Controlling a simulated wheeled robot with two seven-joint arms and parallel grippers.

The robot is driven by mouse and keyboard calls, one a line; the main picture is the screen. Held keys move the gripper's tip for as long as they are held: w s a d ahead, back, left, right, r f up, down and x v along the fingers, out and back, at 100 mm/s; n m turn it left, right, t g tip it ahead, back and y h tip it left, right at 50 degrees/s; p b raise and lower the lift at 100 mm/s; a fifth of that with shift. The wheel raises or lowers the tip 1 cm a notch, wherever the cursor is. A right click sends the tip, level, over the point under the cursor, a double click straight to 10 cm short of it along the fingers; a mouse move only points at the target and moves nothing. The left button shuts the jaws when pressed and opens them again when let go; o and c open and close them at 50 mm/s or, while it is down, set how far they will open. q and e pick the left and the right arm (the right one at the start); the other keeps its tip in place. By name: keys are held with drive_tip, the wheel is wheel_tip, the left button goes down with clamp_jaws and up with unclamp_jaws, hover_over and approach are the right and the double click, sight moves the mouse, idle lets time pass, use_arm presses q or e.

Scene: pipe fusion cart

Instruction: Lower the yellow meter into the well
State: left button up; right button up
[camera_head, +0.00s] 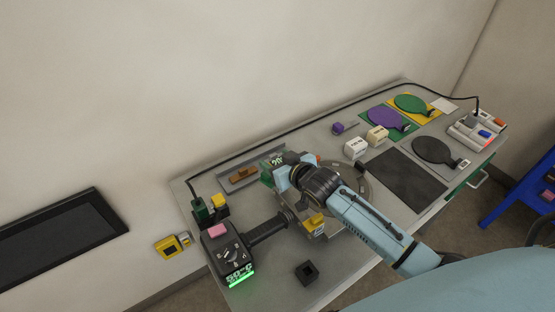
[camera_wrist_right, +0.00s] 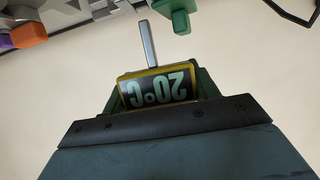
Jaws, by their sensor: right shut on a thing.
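My right gripper (camera_head: 277,174) is above the cart top and shut on the meter (camera_head: 276,160), whose display reads 20. In the right wrist view the meter (camera_wrist_right: 158,88) has a yellow rim around a dark 20°C display, with green beside it. The display appears upside down, and a thin grey metal rod (camera_wrist_right: 148,44) sticks out beyond it. A small dark square block (camera_head: 307,271) with an opening lies near the cart's front edge; I cannot tell whether it is the well. My left gripper is not in view.
A black heater (camera_head: 228,250) with a green-lit display stands at the left end of the cart (camera_head: 345,245). Paddles (camera_head: 388,118) lie on coloured mats at the far right. Pale blocks (camera_head: 356,148) stand mid-cart. A yellow part (camera_head: 313,223) sits below my right wrist.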

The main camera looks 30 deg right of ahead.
drive_tip(key=shift+f+b, duration=0.9)
drive_tip(key=shift+f, duration=0.5)
drive_tip(key=shift+r, duration=0.1)
drive_tip(key=shift+r+p, duration=0.9)
drive_tip(key=shift+p, duration=0.25)
drive_tip(key=shift+p, duration=0.65)
idle(0.9)
drive_tip(key=shift+f+b, duration=0.6)
drive_tip(key=shift+f, duration=0.35)
drive_tip(key=o, duration=1.1)
drive_tip(key=shift+f, duration=0.15)
drive_tip(key=shift+c, duration=0.2)
